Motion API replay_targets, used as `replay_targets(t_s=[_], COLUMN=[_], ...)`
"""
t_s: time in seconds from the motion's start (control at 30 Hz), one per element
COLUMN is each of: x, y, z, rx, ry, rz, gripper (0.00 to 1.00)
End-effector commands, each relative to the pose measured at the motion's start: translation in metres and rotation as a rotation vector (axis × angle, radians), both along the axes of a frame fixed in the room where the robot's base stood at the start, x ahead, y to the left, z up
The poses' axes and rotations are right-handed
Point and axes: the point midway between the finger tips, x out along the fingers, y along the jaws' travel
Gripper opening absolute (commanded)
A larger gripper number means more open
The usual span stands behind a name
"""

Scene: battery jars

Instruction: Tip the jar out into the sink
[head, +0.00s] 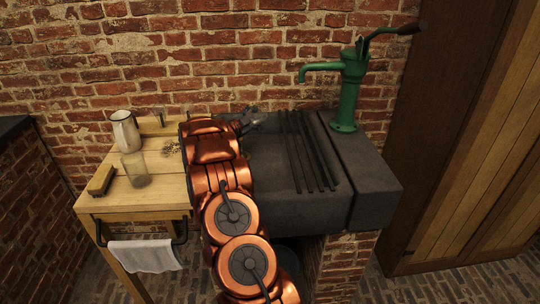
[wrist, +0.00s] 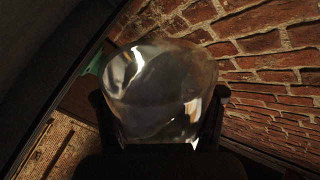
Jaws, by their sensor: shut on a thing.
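My gripper (head: 247,124) is over the left back part of the dark stone sink (head: 295,212). In the wrist view my gripper (wrist: 160,115) is shut on a clear glass jar (wrist: 160,85), with a finger on each side. The wrist view is strongly rolled against the room. In the head view the held jar is small and partly hidden by my gripper and arm, so its exact tilt is unclear. I cannot tell whether anything is inside it. My arm hides the sink's left end.
A wooden table (head: 150,190) left of the sink carries a white jug (head: 125,131), another glass jar (head: 136,170), a brush (head: 101,180) and small dark bits (head: 172,147). A towel (head: 145,256) hangs in front. A green pump (head: 348,90) stands at the sink's back right.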

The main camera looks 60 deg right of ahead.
Motion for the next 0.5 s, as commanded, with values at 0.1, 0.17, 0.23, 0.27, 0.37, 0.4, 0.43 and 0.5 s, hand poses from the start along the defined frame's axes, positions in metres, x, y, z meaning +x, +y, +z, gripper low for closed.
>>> replay_targets(t_s=[0.1, 0.17, 0.23, 0.27, 0.37, 0.4, 0.43, 0.5], x=[-0.002, -0.001, 0.0, 0.0, -0.001, 0.0, 0.0, -0.001], y=[-0.001, -0.001, -0.001, -0.001, -0.001, -0.001, -0.001, -0.001], z=[-0.006, -0.009, -0.011, -0.011, -0.013, -0.013, -0.013, -0.012], rx=[-0.008, -0.011, -0.014, -0.015, -0.02, -0.022, -0.023, -0.025], ry=[-0.078, -0.115, -0.16, -0.178, -0.242, -0.264, -0.28, -0.311], rz=[-0.002, 0.0, -0.001, -0.001, -0.003, -0.002, -0.003, -0.004], gripper=[0.08, 0.08, 0.08, 0.08, 0.08, 0.08, 0.08, 0.08])
